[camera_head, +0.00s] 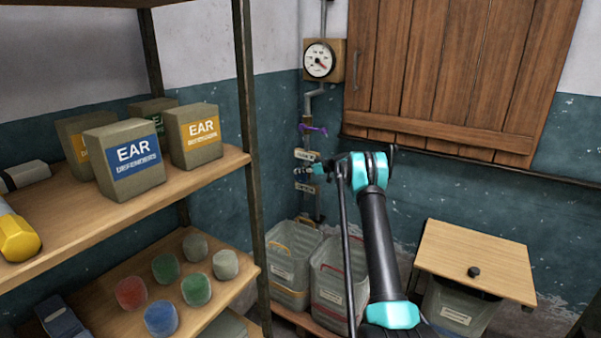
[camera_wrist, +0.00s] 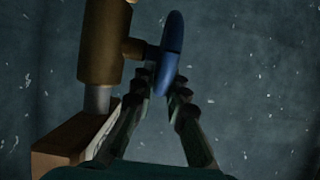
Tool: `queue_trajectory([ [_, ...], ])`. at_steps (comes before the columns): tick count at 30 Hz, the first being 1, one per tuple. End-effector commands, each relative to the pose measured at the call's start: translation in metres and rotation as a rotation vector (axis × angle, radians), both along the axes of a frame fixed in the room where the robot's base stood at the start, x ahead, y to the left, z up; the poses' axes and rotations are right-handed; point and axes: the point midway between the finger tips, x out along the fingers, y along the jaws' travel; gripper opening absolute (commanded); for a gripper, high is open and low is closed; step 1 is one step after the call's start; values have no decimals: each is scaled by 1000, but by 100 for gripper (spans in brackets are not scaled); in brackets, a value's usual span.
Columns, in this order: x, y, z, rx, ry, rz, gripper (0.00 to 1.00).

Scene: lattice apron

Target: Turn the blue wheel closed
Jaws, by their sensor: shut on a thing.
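The blue wheel (camera_wrist: 173,38) shows nearly edge-on in the wrist view, on a short stem from a brass-coloured valve body (camera_wrist: 105,42). My gripper (camera_wrist: 166,88) has its two dark ribbed fingers closed on the near, lower end of the wheel's rim. In the head view my gripper (camera_head: 318,169) is at the vertical pipe, low on the back wall. The wheel is too small and too covered there to make out clearly.
Above on the same pipe are a purple handle (camera_head: 313,129) and a round gauge (camera_head: 319,61). A wooden shutter (camera_head: 450,70) is to the right. A shelf rack (camera_head: 205,183) with boxes stands left. Below are crates (camera_head: 292,262) and a lidded bin (camera_head: 478,255).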

Motion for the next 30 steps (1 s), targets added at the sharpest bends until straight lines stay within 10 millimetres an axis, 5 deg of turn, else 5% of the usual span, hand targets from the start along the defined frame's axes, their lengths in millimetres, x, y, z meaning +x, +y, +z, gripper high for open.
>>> queue_trajectory([
  [30, -10, -14, -7, 477, -347, 1, 0],
])
